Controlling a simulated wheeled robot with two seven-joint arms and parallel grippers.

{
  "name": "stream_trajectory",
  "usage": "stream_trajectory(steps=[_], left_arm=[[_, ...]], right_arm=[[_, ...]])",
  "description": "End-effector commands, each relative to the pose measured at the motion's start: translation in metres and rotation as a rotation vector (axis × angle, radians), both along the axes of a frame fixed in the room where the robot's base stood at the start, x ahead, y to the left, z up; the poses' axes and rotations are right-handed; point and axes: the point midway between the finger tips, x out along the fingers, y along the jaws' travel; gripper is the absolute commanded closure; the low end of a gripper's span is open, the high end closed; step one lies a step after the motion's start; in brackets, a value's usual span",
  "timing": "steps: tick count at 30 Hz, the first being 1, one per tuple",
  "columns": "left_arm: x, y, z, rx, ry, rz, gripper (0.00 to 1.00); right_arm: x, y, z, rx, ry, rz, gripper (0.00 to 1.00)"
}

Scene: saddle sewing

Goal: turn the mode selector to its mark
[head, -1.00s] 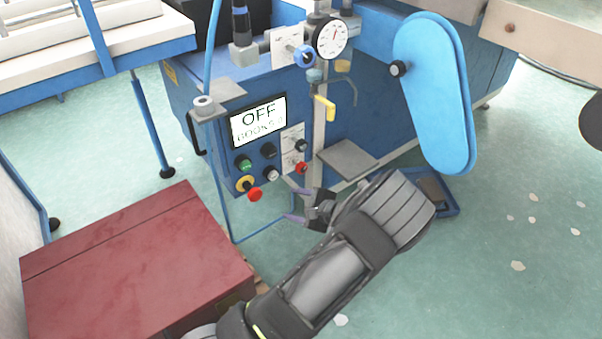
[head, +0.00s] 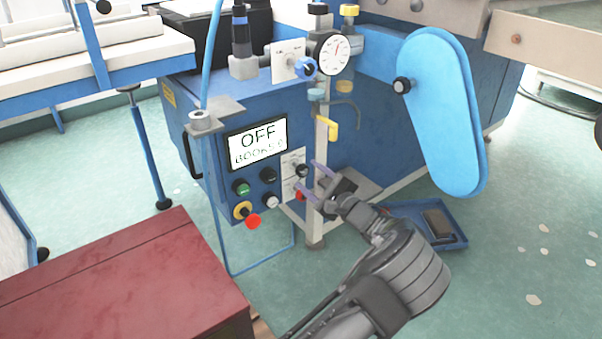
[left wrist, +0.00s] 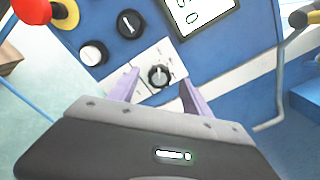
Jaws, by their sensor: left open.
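The control panel carries a white plate with a black rotary knob (head: 302,170), which I take to be the mode selector. In the left wrist view this knob (left wrist: 159,76) has a light pointer line and small marks around it, too small to read. My left gripper (head: 307,175) is open and empty, its purple fingers pointing at the plate. In the left wrist view the fingers (left wrist: 159,78) show on either side of the knob; contact cannot be told. A second black knob (left wrist: 129,23) sits above and to the left. The right gripper is out of view.
The screen (head: 257,143) reads OFF. A green button (head: 242,187), a white button (head: 270,200) and a red emergency stop (head: 253,221) are close by. A vertical post with a yellow handle (head: 331,129) stands right of the panel. A dark red box (head: 120,285) is at lower left.

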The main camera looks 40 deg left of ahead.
Motion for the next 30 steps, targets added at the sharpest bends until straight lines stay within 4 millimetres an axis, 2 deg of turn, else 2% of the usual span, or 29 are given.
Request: stream_trajectory(steps=[3,9,19,30], left_arm=[[0.005,0.02,-0.004,0.0,-0.002,0.002,0.43],[0.012,0.041,-0.002,-0.001,-0.002,0.0,0.43],[0.014,0.044,0.0,-0.001,-0.001,-0.001,0.43],[0.013,0.044,0.0,-0.001,-0.001,-0.001,0.73]], right_arm=[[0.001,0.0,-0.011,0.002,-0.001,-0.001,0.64],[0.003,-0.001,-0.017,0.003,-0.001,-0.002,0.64],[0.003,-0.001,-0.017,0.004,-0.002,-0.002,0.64],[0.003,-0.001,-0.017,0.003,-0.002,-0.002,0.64]])
